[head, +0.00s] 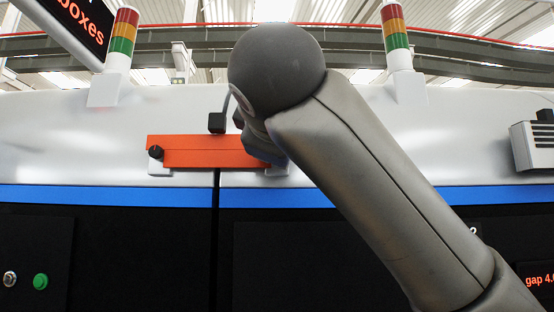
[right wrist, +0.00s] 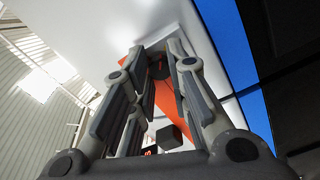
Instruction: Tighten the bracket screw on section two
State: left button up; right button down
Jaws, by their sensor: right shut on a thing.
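An orange bracket (head: 205,151) lies level across the seam between two machine sections, above the blue stripe. A black screw knob (head: 156,152) is at its left end. Its right end is mostly hidden behind my right gripper (head: 259,146). In the right wrist view, the orange bracket (right wrist: 193,122) runs away from a dark screw knob (right wrist: 158,68) at its far end. My right gripper (right wrist: 160,62) has its fingertips on both sides of that knob and is shut on it. My left gripper is not in view.
A small black block (head: 217,122) shows just above the bracket. Signal towers (head: 122,37) (head: 395,35) stand on top. A green button (head: 40,281) is lower left, and a partly hidden "2" label (head: 473,231) is right. My right arm covers much of the right section.

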jog(key=shift+f+m+b, duration=0.25)
jog(key=shift+m+b, duration=0.3)
jog(key=shift+m, duration=0.85)
jog(key=c, duration=1.3)
grip_release()
jog(key=shift+a+r, duration=0.1)
jog(key=shift+c, duration=0.2)
jog(key=shift+r, duration=0.1)
jog(key=shift+s, duration=0.15)
jog(key=s, duration=1.1)
jog(key=shift+s, duration=0.4)
